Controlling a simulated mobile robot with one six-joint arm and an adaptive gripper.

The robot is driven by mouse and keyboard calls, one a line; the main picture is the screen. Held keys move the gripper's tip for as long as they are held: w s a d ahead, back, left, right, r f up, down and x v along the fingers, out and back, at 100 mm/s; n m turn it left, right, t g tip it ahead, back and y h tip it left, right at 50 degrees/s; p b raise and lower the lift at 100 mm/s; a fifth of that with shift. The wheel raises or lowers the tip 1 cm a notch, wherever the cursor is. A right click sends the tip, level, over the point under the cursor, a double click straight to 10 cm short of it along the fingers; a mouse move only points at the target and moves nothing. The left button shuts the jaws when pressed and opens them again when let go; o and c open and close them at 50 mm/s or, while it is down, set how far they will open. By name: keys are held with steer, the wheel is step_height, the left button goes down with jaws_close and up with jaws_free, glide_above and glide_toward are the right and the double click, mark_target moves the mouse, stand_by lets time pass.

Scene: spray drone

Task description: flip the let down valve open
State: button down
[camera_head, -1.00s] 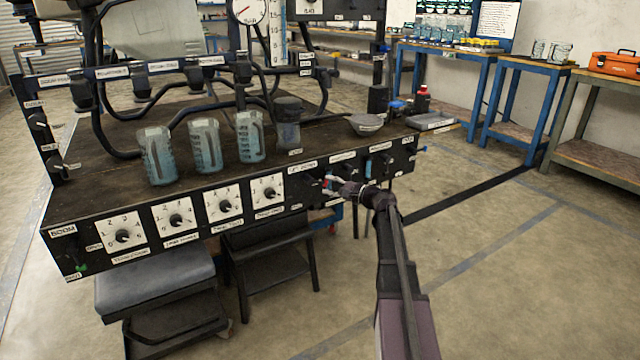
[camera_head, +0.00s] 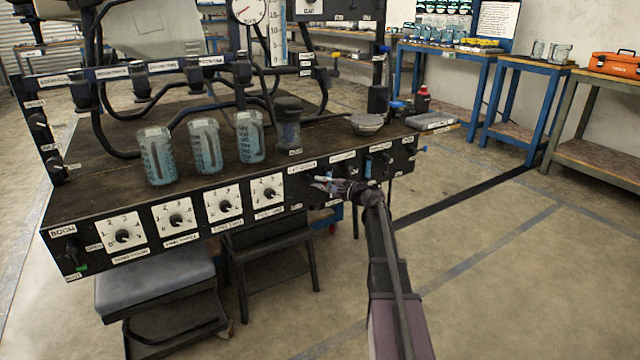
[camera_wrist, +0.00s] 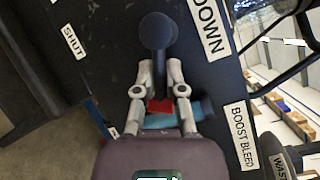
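The let down valve (camera_wrist: 160,32) shows in the wrist view as a black rounded knob with a black bar coming towards me. The label beside it reads "DOWN", and a "SHUT" label (camera_wrist: 73,42) is at the left. My gripper (camera_wrist: 158,70) has one finger on each side of the bar, close to it. I cannot tell whether both fingers press on it. A red piece (camera_wrist: 159,106) shows between the fingers, and a blue-green bar (camera_wrist: 172,119) lies just below. In the head view my gripper (camera_head: 325,184) is at the panel's right part and hides most of the valve.
The panel carries a row of white dials (camera_head: 224,206) to the left. Jars (camera_head: 205,146) and a bowl (camera_head: 367,124) stand on the panel's top. The floor at the front right is clear.

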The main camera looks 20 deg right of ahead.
steer(key=shift+r, duration=0.1)
steer(key=shift+r+n+g+p, duration=0.4)
steer(key=shift+n+p, duration=0.3)
steer(key=shift+p, duration=0.55)
steer(key=shift+d+r+n+h+p, duration=0.1)
steer(key=shift+r+n+h+p, duration=0.25)
steer(key=shift+n+h+p, duration=0.4)
steer(key=shift+f+n+g+p, duration=0.1)
steer(key=shift+n+g+p, duration=0.25)
steer(key=shift+p, duration=0.1)
steer(key=c, duration=0.7)
jaws_free()
steer(key=shift+f, duration=0.15)
